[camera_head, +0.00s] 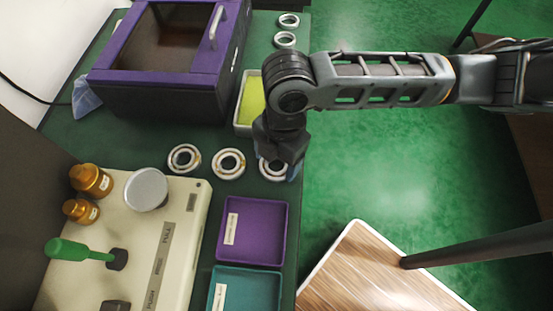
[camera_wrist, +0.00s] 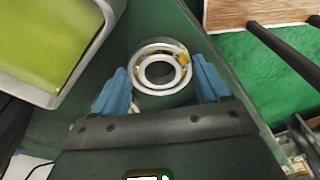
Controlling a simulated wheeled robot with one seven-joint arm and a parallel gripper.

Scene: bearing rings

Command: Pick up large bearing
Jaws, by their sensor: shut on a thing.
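The large bearing (camera_head: 265,171) is a pale ring with an open centre at the right end of a row of three rings on the green bench. My gripper (camera_head: 279,172) points down over it and hides part of it. In the wrist view the bearing (camera_wrist: 160,91) sits between the two blue fingertips of my gripper (camera_wrist: 162,82), which are shut on it. It shows a white outer and inner ring with brass-coloured parts between. I cannot tell whether it is clear of the bench. Two similar bearings lie to the left, the middle one (camera_head: 228,174) and the left one (camera_head: 184,169).
A purple tray (camera_head: 283,232) and a teal tray (camera_head: 244,272) lie in front. A bin with a yellow-green inside (camera_head: 239,127) and a purple-framed box (camera_head: 165,80) stand behind. Two smaller rings lie at the back. A cream press machine (camera_head: 150,230) stands at left.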

